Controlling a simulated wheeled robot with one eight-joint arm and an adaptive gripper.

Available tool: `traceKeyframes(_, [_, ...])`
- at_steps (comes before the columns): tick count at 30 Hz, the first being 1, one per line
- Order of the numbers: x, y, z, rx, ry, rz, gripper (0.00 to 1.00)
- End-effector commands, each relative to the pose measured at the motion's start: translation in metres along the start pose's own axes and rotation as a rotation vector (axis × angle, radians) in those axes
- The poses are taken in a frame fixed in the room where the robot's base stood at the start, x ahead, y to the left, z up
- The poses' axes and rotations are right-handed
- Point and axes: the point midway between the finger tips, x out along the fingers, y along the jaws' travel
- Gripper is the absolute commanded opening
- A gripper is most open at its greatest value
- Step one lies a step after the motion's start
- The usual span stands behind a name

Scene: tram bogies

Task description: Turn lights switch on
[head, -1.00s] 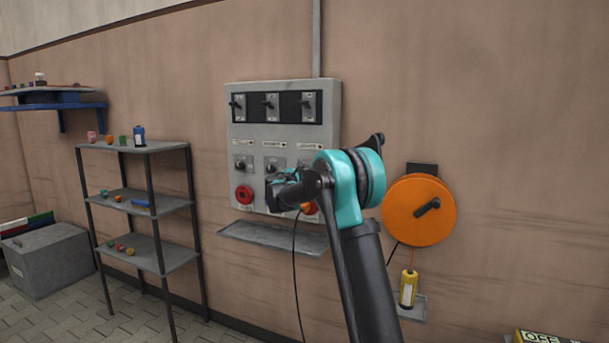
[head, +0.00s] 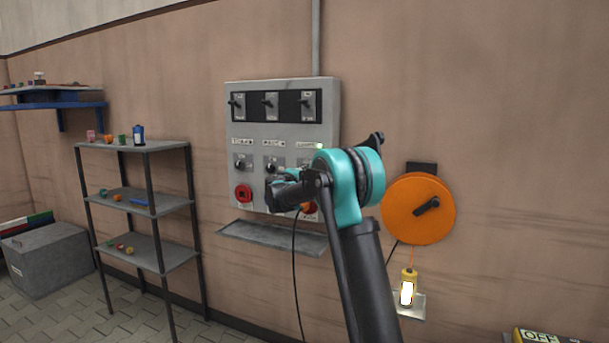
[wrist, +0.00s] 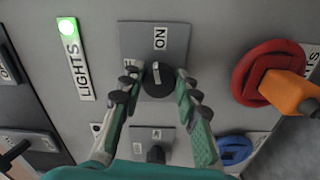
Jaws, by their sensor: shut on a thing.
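The lights switch (wrist: 158,78) is a black rotary knob with a pale pointer line on a grey plate marked ON. In the wrist view it sits in the middle, between my gripper's fingers. The LIGHTS label (wrist: 78,75) beside it has a lit green lamp (wrist: 67,26) at one end. My gripper (wrist: 157,85) is closed around the knob, one finger on each side. In the head view, my gripper (head: 285,190) is at the lower right part of the grey control panel (head: 285,133), and my arm hides the knob there.
A red socket (wrist: 258,75) with an orange plug (wrist: 290,92) is right of the knob; a cable (head: 296,260) hangs below. A blue socket (wrist: 235,150) and another knob (wrist: 156,153) are nearby. A lamp (head: 407,291) glows white below the orange disc (head: 419,209).

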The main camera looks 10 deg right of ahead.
Motion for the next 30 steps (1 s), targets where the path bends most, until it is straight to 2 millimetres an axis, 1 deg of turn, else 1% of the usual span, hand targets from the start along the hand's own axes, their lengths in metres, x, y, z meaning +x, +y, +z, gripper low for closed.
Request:
traceKeyframes(6, [-0.0005,-0.0017,0.0005,0.131,-0.002,-0.001,0.03])
traceKeyframes(12, [-0.0005,-0.0022,0.0006,0.201,-0.002,-0.001,0.03])
traceKeyframes(29, [-0.0006,-0.0026,0.0007,0.234,-0.002,-0.002,0.03])
traceKeyframes(30, [-0.0006,-0.0026,0.0007,0.234,-0.002,-0.002,0.33])
